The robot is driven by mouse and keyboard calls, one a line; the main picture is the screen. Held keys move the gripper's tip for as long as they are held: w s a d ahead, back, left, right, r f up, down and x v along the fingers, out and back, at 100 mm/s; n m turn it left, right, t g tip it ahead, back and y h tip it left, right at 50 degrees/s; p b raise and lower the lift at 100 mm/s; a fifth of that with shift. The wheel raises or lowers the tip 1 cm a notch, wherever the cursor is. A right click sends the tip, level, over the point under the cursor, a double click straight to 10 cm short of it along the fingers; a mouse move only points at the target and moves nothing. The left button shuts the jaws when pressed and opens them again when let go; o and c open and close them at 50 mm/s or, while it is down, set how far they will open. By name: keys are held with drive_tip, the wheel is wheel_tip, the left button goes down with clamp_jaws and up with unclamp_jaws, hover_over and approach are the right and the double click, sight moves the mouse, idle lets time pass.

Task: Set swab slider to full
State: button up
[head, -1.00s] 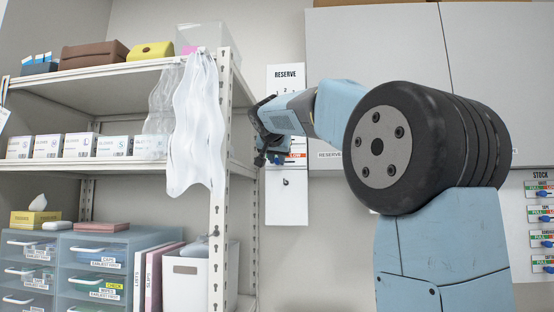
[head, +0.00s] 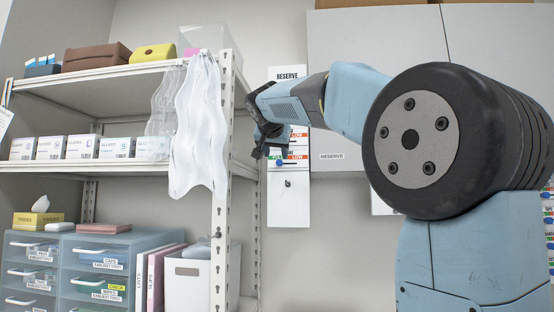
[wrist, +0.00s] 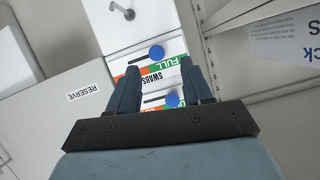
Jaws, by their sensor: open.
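The swab slider is a blue knob (wrist: 157,53) on the white RESERVE panel, shown upside down in the wrist view. It sits by the SWABS label (wrist: 152,77), toward the green FULL side, with its slot running left toward orange. I cannot tell whether it is at the slot's very end. In the head view, the lowest knob (head: 279,163) is under the green part of its strip. My gripper (wrist: 160,70) is open and empty; its fingers point at the panel, with the SWABS label between them. My gripper (head: 264,146) partly covers the panel's left side in the head view.
A metal shelf (head: 222,240) with hanging clear plastic (head: 198,130) stands just left of the panel. A white cabinet (head: 375,60) is on the right. A hook (wrist: 128,13) sticks out of the panel.

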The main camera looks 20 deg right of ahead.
drive_tip(key=v, duration=0.9)
drive_tip(key=shift+d+f, duration=0.1)
drive_tip(key=s+f+n+g+y, duration=0.2)
drive_tip(key=s+f, duration=0.7)
drive_tip(key=f, duration=0.6)
drive_tip(key=s+f+n+g+y, duration=0.2)
drive_tip(key=s+f, duration=0.6)
drive_tip(key=f, duration=0.7)
drive_tip(key=s+f+n+g+y, duration=0.2)
drive_tip(key=s+f, duration=0.7)
drive_tip(key=f, duration=0.6)
drive_tip(key=shift+s+a+f+n+g, duration=0.25)
drive_tip(key=shift+s+a+n+g, duration=0.1)
drive_tip(key=shift+n, duration=0.25)
drive_tip(key=shift+w, duration=0.1)
